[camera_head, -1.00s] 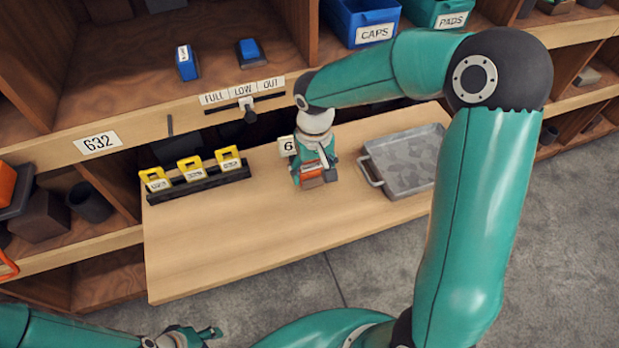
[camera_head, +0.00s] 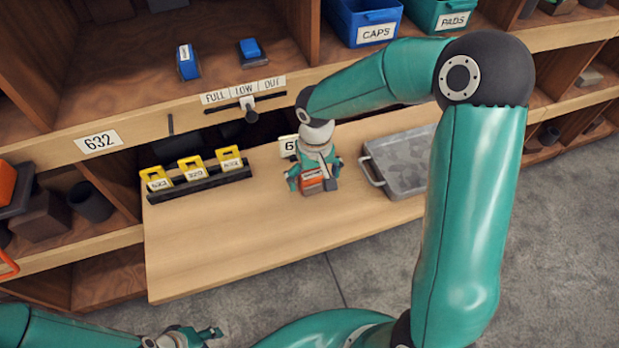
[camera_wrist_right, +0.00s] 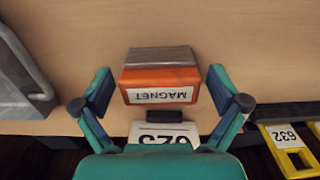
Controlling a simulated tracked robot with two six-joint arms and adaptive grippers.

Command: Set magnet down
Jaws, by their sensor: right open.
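The orange magnet (camera_head: 313,181) with a grey strip stands on the pull-out wooden board (camera_head: 230,245). Its white MAGNET label shows upside down in the right wrist view (camera_wrist_right: 160,86). My right gripper (camera_head: 312,184) is open around it, one finger on each side. In the right wrist view there is a gap between the magnet and each fingertip. A white number card (camera_head: 288,146) is behind the magnet, partly hidden by the gripper. My left gripper (camera_head: 192,337) is at the bottom edge of the head view, away from the board; its finger opening is unclear.
A black rack with several yellow numbered tags (camera_head: 192,170) stands left on the board. A grey metal tray (camera_head: 402,160) is right of the magnet. A slider (camera_head: 247,105) marked FULL, LOW, OUT is on the shelf edge. The board's front is clear.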

